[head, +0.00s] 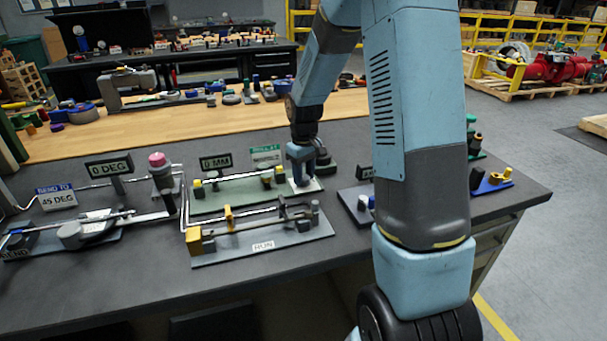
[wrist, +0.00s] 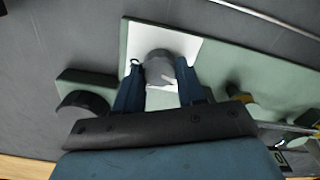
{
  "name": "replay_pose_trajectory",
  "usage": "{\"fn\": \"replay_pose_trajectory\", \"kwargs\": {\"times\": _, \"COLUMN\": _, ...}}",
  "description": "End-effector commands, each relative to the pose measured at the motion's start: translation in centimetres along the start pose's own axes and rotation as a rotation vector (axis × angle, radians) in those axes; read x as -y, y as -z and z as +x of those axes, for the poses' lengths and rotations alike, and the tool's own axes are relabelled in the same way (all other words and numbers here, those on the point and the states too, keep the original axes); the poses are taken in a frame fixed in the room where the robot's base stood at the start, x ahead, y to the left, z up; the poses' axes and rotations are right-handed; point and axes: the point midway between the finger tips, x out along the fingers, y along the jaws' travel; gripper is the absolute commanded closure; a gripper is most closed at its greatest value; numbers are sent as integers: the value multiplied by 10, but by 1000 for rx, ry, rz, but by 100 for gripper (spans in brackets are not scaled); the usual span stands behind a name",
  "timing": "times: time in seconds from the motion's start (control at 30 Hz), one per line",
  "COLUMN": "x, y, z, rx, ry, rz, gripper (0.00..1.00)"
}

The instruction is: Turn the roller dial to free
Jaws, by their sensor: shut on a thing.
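The roller dial (wrist: 160,66) is a dark grey round knob on a white square plate (wrist: 186,43) at one end of a green base. My gripper (wrist: 160,90) points down over it, with a blue finger on each side, and is shut on the dial. A white pointer mark shows near the dial's lower edge, partly between the fingers. In the head view my gripper (head: 300,165) is at the right end of the green fixture (head: 235,195), and it hides most of the dial. Any lettering on the plate is too small to read.
A dark round knob on a small green base (wrist: 85,85) sits close left of my gripper in the wrist view. A grey fixture labelled RUN (head: 262,246) lies in front. A 0 MM display (head: 216,162) and a green-headed sign (head: 266,155) stand behind the green fixture.

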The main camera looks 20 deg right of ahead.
Motion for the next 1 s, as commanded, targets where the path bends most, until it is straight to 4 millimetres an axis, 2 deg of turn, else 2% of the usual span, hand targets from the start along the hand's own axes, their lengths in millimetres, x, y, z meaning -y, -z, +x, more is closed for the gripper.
{"fn": "replay_pose_trajectory", "kwargs": {"times": 0.4, "x": 0, "y": 1, "z": -1, "rx": -4, "ry": -2, "rz": -172, "gripper": 91}}
{"fn": "replay_pose_trajectory", "kwargs": {"times": 0.93, "x": -1, "y": 1, "z": -1, "rx": -4, "ry": -2, "rz": -193, "gripper": 91}}
{"fn": "replay_pose_trajectory", "kwargs": {"times": 0.97, "x": -1, "y": 1, "z": -1, "rx": -4, "ry": -2, "rz": -193, "gripper": 58}}
{"fn": "replay_pose_trajectory", "kwargs": {"times": 1.0, "x": -1, "y": 1, "z": -1, "rx": -4, "ry": -2, "rz": -193, "gripper": 54}}
